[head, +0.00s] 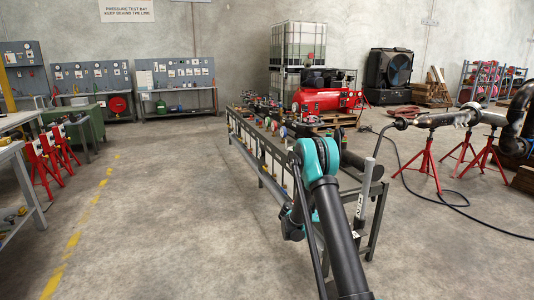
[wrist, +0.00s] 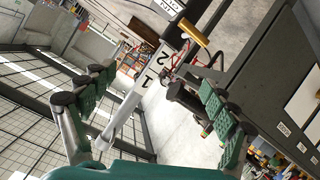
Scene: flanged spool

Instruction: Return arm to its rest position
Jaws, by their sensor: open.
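My arm rises from the bottom of the head view, with a teal joint (head: 318,160) in front of the long bench. I cannot make out the gripper's fingers in the head view. In the wrist view my gripper (wrist: 158,82) is open, its green-padded fingers spread wide to left and right. Nothing is held between the pads. A pale bar marked 1 and 2 (wrist: 148,80) shows beyond the gap between the fingers, apparently not gripped. The wrist view is strongly tilted.
A long metal bench (head: 262,150) with valves and gauges runs away from me. A grey post (head: 366,185) stands at its near end. A pipe spool (head: 450,119) rests on red stands (head: 425,165), with a black cable on the floor. Open floor (head: 170,220) lies left.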

